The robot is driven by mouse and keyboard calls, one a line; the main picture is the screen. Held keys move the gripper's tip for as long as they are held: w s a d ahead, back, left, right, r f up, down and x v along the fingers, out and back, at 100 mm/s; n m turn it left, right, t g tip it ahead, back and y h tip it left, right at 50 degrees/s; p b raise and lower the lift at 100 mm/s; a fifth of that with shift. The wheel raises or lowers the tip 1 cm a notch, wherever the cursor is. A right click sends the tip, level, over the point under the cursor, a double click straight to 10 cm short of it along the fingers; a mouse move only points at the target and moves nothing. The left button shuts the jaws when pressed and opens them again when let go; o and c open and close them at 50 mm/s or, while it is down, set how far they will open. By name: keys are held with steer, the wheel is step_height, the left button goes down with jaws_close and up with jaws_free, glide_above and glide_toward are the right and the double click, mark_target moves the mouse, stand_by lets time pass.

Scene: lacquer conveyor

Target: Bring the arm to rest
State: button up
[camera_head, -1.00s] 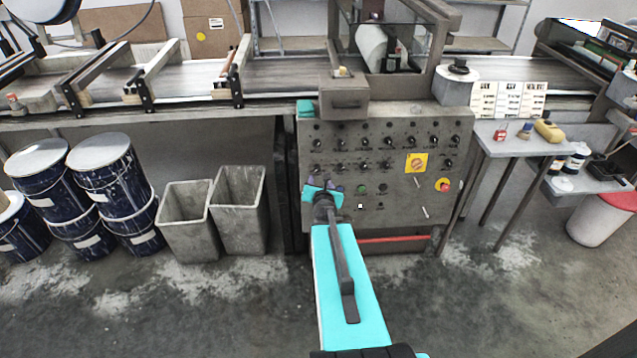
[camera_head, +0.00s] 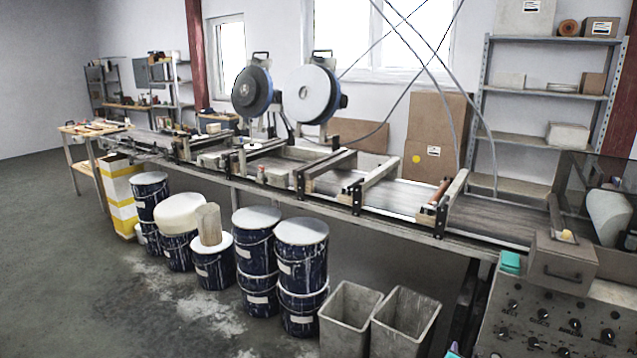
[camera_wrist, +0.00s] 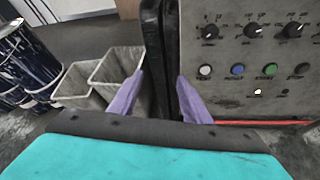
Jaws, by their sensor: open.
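My gripper (camera_wrist: 160,77) shows in the wrist view with its two purple fingers apart and nothing between them. It faces the left edge of the grey control panel (camera_wrist: 232,75), which has knobs and coloured buttons. The gap to the panel cannot be judged. The control panel also stands at the lower right of the head view (camera_head: 520,345).
Two grey bins (camera_head: 347,318) (camera_head: 402,322) stand left of the panel. Dark blue drums (camera_head: 258,256) line the floor before the long conveyor (camera_head: 400,198). A teal object (camera_head: 510,262) sits on the panel's top left corner. Open floor lies at the left.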

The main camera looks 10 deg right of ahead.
steer(key=a+f+y, duration=0.2)
steer(key=a+f, duration=0.5)
steer(key=a, duration=0.5)
steer(key=s+a+f+m+g, duration=0.4)
steer(key=s+a+f+m, duration=0.3)
steer(key=a+f, duration=0.3)
steer(key=s+a+f+m+g+y, duration=0.1)
steer(key=s+a+m+g, duration=0.3)
steer(key=s, duration=0.5)
steer(key=s+a+f+m+g+y, duration=0.2)
steer(key=s+a+f+m+g, duration=0.2)
steer(key=s+m, duration=0.5)
steer(key=s+a+f+m+g+y, duration=0.1)
steer(key=s+a+f+m+g, duration=0.2)
steer(key=s+a+m, duration=0.3)
steer(key=s+g, duration=0.1)
steer(key=s, duration=0.4)
steer(key=shift+s+a+f+g+y, duration=0.15)
steer(key=shift+a+g+y, duration=0.15)
steer(key=shift+y, duration=0.1)
steer(key=shift+d, duration=0.1)
